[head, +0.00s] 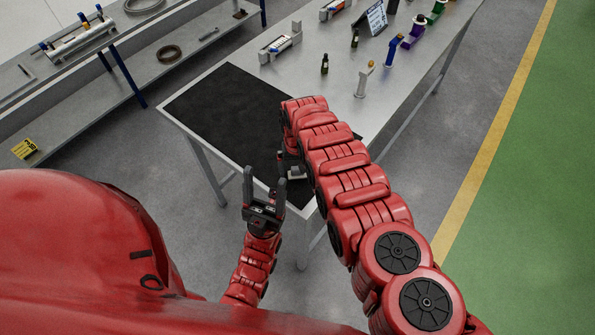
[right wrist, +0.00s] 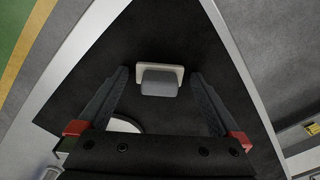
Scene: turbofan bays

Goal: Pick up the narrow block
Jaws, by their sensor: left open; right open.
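A small block, with a grey body and a cream plate at its far side, sits on the black mat in the right wrist view; I take it as the narrow block (right wrist: 160,86). My right gripper (right wrist: 158,77) is open, with one finger on each side of the block and gaps to both. In the head view my right arm reaches over the mat (head: 225,115), and its gripper is mostly hidden. A small light piece shows below it. My left gripper (head: 265,188) is open and empty, in front of the table's near edge.
The mat's left part is clear.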

